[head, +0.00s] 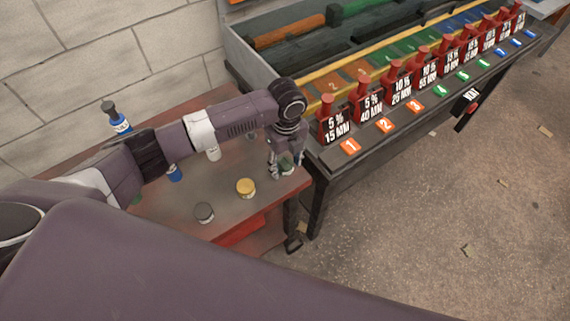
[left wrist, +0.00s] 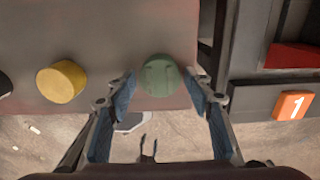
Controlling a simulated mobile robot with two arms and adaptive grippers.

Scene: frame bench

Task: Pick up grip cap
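Three round caps lie on the small red-brown table (head: 225,200). A green cap (head: 288,168) is near the table's right edge, partly hidden by my left gripper (head: 278,172). A yellow cap (head: 246,187) and a dark grey cap (head: 204,212) lie to its left. In the left wrist view the green cap (left wrist: 160,75) sits between the tips of my open left gripper (left wrist: 160,80), with a gap on each side. The yellow cap (left wrist: 62,82) shows further left. I cannot tell which cap the task names.
A long bench (head: 330,150) with a row of red labelled stands (head: 367,105) and numbered tags stands right of the table. A brick wall (head: 90,50) is behind. Open floor lies right.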

